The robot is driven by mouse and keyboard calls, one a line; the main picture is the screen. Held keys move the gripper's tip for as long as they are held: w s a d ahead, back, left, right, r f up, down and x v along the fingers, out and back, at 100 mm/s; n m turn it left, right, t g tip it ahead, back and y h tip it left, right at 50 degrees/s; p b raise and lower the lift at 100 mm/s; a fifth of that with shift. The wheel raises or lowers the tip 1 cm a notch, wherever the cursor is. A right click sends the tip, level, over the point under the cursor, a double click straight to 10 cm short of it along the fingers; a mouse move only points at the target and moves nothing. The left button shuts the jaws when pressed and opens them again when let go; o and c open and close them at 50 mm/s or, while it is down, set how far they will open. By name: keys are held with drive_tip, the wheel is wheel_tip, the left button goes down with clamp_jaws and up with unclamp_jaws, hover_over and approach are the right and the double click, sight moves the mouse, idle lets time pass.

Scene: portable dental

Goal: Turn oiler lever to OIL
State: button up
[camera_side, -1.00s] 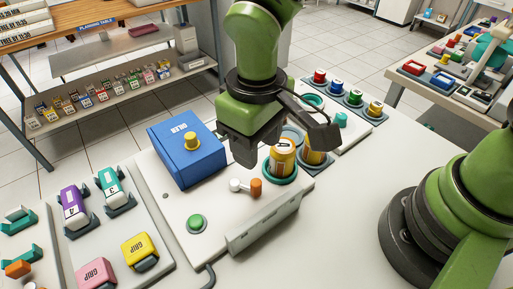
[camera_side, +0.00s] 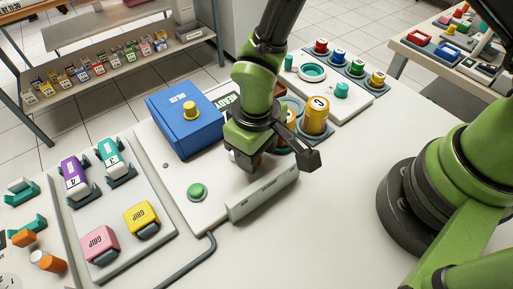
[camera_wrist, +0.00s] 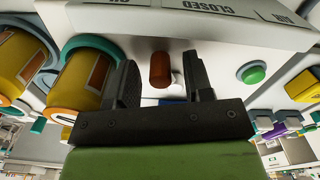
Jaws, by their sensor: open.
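The oiler lever's orange-brown knob (camera_wrist: 160,70) is in the wrist view, between the two dark fingers of my gripper (camera_wrist: 158,62). A gap shows on each side of it, and the fingers are open. In the side view my gripper (camera_side: 243,160) is low over the white oiler unit (camera_side: 178,190) and hides the lever. A white and blue piece shows just behind the knob in the wrist view. I cannot read the lever's setting.
A blue box (camera_side: 186,127) with a yellow knob stands behind my gripper. Yellow cans (camera_side: 316,116) stand close on its right. A green button (camera_side: 197,191) is at front left. Purple (camera_side: 74,175) and teal (camera_side: 112,157) pieces stand on a tray further left.

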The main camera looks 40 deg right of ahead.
clamp_jaws()
drive_tip(key=shift+w+d+n, duration=0.15)
drive_tip(key=shift+d+n, duration=0.05)
drive_tip(key=shift+n, duration=0.6)
unclamp_jaws()
wheel_tip(320, 180, up, 10)
